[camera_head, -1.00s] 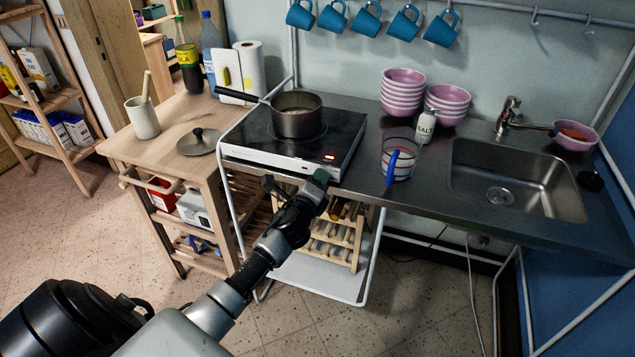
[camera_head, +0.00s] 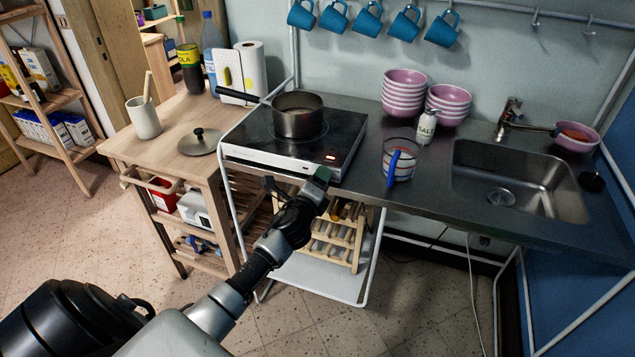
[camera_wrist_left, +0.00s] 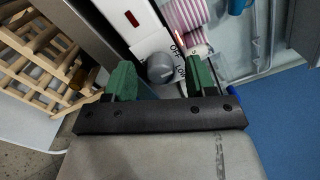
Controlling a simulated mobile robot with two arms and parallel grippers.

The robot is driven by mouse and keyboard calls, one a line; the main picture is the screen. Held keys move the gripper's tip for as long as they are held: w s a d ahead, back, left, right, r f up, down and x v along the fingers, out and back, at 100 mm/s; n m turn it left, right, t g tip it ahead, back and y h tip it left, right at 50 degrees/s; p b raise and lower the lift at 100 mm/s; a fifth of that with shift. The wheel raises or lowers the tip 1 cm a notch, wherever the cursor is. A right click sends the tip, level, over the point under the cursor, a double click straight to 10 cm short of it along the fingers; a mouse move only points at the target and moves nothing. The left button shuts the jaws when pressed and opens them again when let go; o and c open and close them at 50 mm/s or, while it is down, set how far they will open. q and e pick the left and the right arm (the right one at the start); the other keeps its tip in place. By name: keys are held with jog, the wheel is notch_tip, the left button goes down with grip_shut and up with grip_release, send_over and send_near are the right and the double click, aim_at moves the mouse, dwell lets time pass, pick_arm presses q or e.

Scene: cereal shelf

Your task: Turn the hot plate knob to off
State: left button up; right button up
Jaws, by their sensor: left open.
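The hot plate (camera_head: 265,150) is a black top with a white front panel, standing at the left end of the counter. A red light glows on its front. A saucepan (camera_head: 298,115) stands on it. In the head view the left gripper (camera_head: 322,175) is at the panel's right end. My right gripper is not in view.
A glass with a blue handle (camera_head: 402,160) stands on the counter right of the hot plate, near the salt shaker (camera_head: 427,127) and stacked pink bowls (camera_head: 403,93). A sink (camera_head: 520,180) is farther right. A wooden bottle rack (camera_head: 335,240) sits below.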

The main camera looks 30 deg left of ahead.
pick_arm(q)
jog(key=shift+s, duration=0.1)
jog(key=v, duration=1)
jog(key=shift+s+b, duration=0.25)
jog(key=shift+b, duration=0.2)
jog(key=shift+d+f, duration=0.1)
jog(key=shift+d, duration=0.05)
